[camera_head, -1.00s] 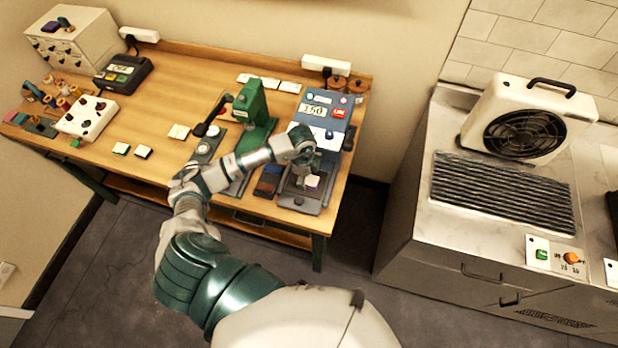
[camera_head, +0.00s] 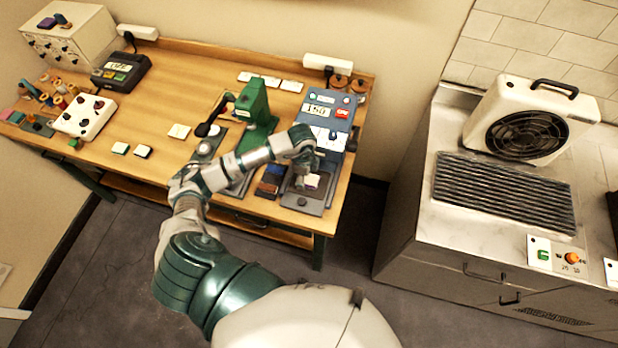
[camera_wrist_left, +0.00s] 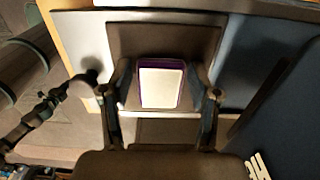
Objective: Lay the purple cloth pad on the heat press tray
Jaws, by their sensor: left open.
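The purple cloth pad (camera_head: 313,181) shows a pale top face and a purple rim in the left wrist view (camera_wrist_left: 161,86). It appears to lie flat on the dark heat press tray (camera_head: 303,203), whose plate also fills the middle of the left wrist view (camera_wrist_left: 200,40). My left gripper (camera_head: 307,179) is over the tray, fingers pointing down. In the left wrist view its open fingers (camera_wrist_left: 160,78) stand on either side of the pad. Small gaps at the sides are hard to judge. My right gripper is not in view.
The blue heat press (camera_head: 322,108) with its display stands just behind the tray. Dark and brown pads (camera_head: 269,182) lie left of it, and a green press (camera_head: 252,110) stands further left. The table's front edge is close. The middle of the wooden table (camera_head: 180,100) is mostly free.

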